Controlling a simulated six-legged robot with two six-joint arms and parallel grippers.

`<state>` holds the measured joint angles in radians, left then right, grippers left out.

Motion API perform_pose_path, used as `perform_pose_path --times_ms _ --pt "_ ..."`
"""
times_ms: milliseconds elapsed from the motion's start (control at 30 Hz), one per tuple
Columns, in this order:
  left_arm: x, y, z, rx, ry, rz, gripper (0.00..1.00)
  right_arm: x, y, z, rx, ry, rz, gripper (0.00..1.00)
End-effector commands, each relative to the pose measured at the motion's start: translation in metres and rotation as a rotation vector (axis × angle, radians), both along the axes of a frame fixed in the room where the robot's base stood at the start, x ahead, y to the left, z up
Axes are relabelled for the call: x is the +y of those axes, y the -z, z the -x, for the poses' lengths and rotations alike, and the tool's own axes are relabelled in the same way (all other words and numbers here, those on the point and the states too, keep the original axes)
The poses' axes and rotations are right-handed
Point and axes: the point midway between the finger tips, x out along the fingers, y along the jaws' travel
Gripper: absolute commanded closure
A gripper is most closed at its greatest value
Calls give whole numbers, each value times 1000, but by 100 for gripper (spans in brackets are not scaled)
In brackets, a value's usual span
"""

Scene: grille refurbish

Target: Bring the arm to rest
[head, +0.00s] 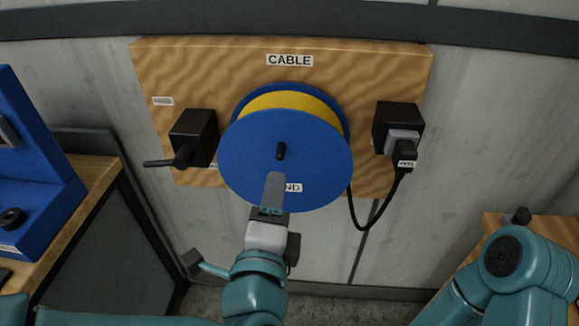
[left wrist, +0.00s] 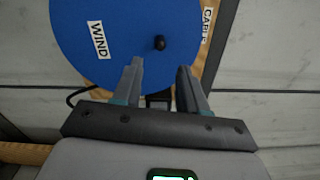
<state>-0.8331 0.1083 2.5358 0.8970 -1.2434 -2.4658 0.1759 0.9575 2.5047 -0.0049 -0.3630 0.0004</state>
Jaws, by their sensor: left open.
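My left gripper (head: 272,192) is in front of the lower part of a blue cable reel (head: 262,150) on the wall board. In the left wrist view its two fingers (left wrist: 160,72) stand apart with nothing between them. The reel's dark knob (head: 281,151) shows just above the fingertips in the head view, and beyond them in the left wrist view (left wrist: 159,43). I cannot tell how near the fingertips are to the reel's face. My right arm (head: 515,265) is at the lower right; its gripper does not show.
The wooden board (head: 200,70) is labelled CABLE and carries a black box with a lever (head: 193,137) at left. At right a black plug (head: 404,152) sits in a socket box (head: 397,116), its cord hanging below. Wooden-topped benches stand left (head: 85,195) and right (head: 492,220).

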Motion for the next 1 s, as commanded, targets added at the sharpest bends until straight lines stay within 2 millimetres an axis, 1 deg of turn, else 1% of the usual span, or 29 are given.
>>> perform_pose_path --times_ms 167,233,267,367,400,467,500,533,567,600,633,667,700,733,767,800,833,900,1000 --pt "2 0 -1 2 -6 0 58 0 -1 0 0 0 0 30" --pt "14 3 -8 19 -40 -5 58 0 -5 0 0 0 0 30" --pt "21 8 -13 38 -63 -15 58 0 -8 0 0 0 0 30" --pt "59 48 -35 158 -177 -78 58 0 -22 0 0 0 0 30" --pt "79 71 -44 225 -224 -116 58 0 -29 0 0 0 0 30" --pt "105 114 -53 342 -258 -170 58 0 -39 0 0 0 0 30" --pt "118 146 -55 425 -262 -158 58 0 -45 0 0 0 0 30" --pt "126 170 -53 487 -262 -122 58 0 -48 0 0 0 0 30" --pt "132 195 -50 550 -263 -67 58 0 -52 0 0 0 0 30" --pt "138 228 -41 635 -270 33 58 0 -57 0 0 0 0 30" --pt "140 252 -33 701 -279 121 58 0 -60 0 0 0 0 30" --pt "141 275 -22 768 -294 221 58 0 -63 0 0 0 0 30" --pt "139 301 -6 849 -320 356 58 0 -66 0 0 0 0 30" --pt "136 318 6 904 -344 456 58 0 -68 0 0 0 0 30" --pt "133 332 18 957 -373 556 58 0 -70 0 0 0 0 30" --pt "126 349 34 1025 -415 684 58 0 -71 0 0 0 0 30" --pt "121 359 45 1071 -452 778 58 0 -72 0 0 0 0 30" --pt "106 377 70 1172 -549 983 58 0 -73 0 0 0 0 30" --pt "83 389 98 1286 -705 1230 58 0 -72 0 0 0 0 30"
